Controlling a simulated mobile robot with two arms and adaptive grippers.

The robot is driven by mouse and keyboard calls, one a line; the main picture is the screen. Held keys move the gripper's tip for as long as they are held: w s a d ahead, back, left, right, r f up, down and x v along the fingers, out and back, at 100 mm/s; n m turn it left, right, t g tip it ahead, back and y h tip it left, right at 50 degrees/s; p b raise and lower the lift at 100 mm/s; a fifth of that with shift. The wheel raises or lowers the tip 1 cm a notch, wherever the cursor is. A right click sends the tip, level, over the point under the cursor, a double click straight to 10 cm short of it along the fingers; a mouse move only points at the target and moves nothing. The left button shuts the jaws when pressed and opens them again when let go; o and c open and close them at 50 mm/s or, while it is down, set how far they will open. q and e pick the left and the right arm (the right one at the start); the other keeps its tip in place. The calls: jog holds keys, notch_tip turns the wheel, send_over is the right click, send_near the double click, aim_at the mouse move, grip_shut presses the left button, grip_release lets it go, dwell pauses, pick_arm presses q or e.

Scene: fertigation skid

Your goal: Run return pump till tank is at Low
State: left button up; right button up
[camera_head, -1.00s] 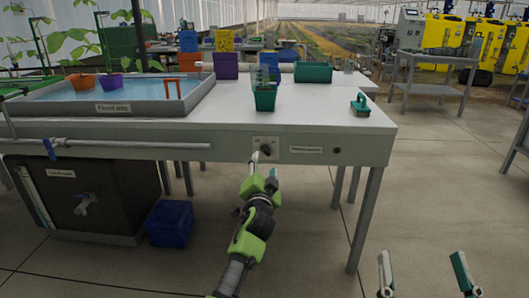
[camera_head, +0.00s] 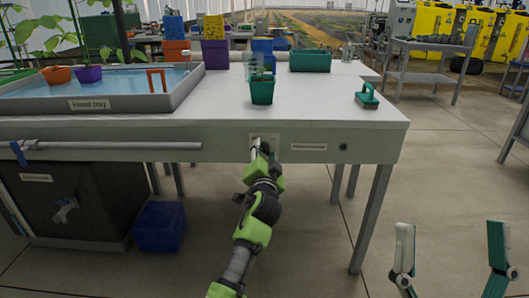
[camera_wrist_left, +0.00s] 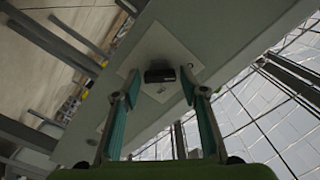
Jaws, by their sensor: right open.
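A black knob (camera_wrist_left: 160,75) sits on a pale square plate (camera_wrist_left: 165,45) on the table's front panel. In the left wrist view it lies between the fingers of my left gripper (camera_wrist_left: 158,88), which are apart, with a gap on each side. In the head view my left gripper (camera_head: 262,152) is at the plate and mostly hides the knob. My right gripper (camera_head: 450,226) is open and empty at lower right. The flood tray (camera_head: 150,103) holds blue water. A dark tank (camera_head: 95,200) with a pale vertical strip (camera_head: 12,198) stands underneath; its level is unreadable.
A labelled plate (camera_head: 308,147) and a small black button (camera_head: 343,146) are right of the knob. A green pot (camera_head: 262,92) and a green-handled brush (camera_head: 367,96) stand on the tabletop. A blue crate (camera_head: 160,226) is on the floor.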

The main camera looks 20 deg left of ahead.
pick_arm(q)
jog(key=c, duration=0.7)
jog(key=shift+o, duration=0.2)
